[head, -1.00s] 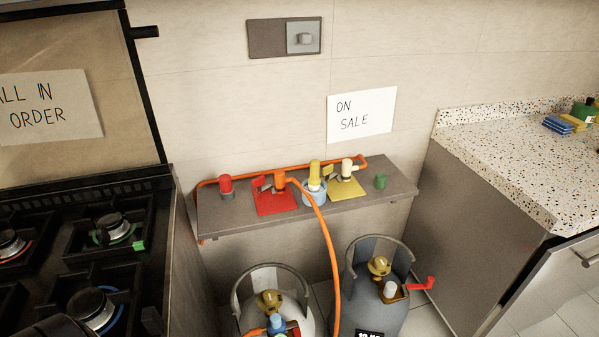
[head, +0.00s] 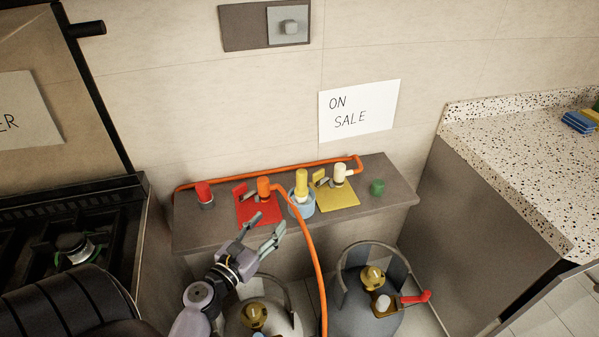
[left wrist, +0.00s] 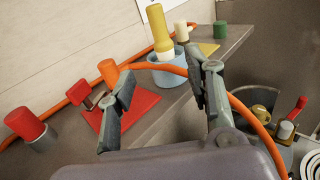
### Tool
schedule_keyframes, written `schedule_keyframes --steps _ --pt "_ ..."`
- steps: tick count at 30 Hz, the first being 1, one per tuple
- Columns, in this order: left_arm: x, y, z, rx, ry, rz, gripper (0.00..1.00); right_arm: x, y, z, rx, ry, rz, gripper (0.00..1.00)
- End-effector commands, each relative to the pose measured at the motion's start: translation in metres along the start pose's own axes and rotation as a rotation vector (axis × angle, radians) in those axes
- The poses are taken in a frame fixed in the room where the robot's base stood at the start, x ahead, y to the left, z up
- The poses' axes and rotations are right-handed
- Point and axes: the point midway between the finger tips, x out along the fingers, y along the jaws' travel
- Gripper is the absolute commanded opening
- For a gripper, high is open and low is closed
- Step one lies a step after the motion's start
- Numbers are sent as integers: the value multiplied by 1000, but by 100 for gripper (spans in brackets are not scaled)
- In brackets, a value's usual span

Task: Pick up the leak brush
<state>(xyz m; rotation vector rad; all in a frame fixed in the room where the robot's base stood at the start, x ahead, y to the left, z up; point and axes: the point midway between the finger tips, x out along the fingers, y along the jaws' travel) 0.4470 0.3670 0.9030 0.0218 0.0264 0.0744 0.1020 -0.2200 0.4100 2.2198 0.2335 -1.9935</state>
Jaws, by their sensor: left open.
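The leak brush appears to be the yellow-handled item (head: 301,183) standing upright in a light blue cup (head: 301,205) on the grey wall shelf. In the left wrist view the yellow handle (left wrist: 159,28) rises from the blue cup (left wrist: 168,74), tilted in the picture. Its lower end is hidden in the cup. My left gripper (head: 267,226) is open and empty in front of the shelf, below and left of the cup. In the left wrist view, the cup lies beyond the gap between its fingers (left wrist: 160,78). My right gripper is not in view.
An orange hose (head: 318,262) crosses the shelf front and hangs down beside the cup. A red item (head: 204,193), red mat (head: 259,214), yellow mat (head: 342,196) and green piece (head: 377,187) are on the shelf (head: 395,199). Gas cylinders (head: 362,318) stand below; a stove (head: 75,248) is left.

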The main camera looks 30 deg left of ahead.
Motion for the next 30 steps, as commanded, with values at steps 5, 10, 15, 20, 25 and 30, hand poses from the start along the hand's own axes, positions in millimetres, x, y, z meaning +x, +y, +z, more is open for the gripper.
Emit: schedule_keyframes --steps 5,10,15,20,25,30 --pt "20 3 14 -34 -24 4 48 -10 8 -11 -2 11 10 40" --pt "58 3 15 -31 -22 4 48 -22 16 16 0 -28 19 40" --pt "94 3 15 -31 -22 4 48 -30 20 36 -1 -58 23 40" --pt "115 3 13 -29 -19 5 48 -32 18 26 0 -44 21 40" --pt "125 3 14 -28 -19 5 48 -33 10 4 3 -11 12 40" --pt "148 1 24 -29 -20 4 48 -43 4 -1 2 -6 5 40"
